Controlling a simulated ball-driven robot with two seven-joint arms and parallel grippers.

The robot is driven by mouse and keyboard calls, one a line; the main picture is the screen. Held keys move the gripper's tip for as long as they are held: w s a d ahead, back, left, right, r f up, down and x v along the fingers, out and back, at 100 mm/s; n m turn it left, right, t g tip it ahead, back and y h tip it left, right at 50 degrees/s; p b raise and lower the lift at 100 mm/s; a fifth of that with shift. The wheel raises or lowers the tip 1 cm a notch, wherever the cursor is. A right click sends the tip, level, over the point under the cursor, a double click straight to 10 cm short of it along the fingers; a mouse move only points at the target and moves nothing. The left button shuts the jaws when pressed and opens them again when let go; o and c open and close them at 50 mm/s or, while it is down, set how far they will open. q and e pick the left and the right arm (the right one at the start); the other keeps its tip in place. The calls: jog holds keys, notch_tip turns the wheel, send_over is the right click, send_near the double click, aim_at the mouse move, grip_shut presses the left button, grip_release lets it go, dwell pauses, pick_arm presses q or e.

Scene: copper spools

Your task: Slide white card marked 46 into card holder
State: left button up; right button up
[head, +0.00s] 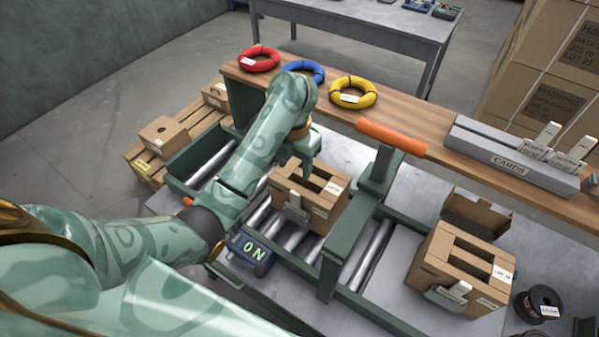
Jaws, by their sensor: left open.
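A long grey rack marked CARDS (478,146) lies on the wooden shelf at right. Two whitish cards, one (547,135) left of the other (581,149), stand up at its right part. The carton on the rollers (322,212) has a metal holder on its front with a small white card (294,200). The right carton (425,262) has a similar holder (446,298) with a white card (460,288). I cannot read 46 on any card. My right gripper is not in view.
An orange bar (391,138) crosses above the green frame beside the roller carton. Red (259,59), blue (303,70) and yellow (353,92) coils lie on the wooden shelf. A copper spool (538,304) stands at lower right. A blue ON box (249,252) is at the rollers' front.

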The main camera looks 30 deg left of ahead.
pick_arm(q)
notch_tip(320, 180, down, 4)
jog(key=s+b, duration=0.2)
jog(key=b, duration=0.4)
send_near(294, 207)
notch_tip(294, 207, down, 6)
jog(key=shift+f, duration=0.35)
jog(key=shift+w+f, duration=0.1)
jog(key=shift+f, duration=0.15)
jog(key=c, duration=1)
jog(key=shift+o, duration=0.6)
jog(key=shift+c, duration=0.9)
jog(key=shift+r, duration=0.15)
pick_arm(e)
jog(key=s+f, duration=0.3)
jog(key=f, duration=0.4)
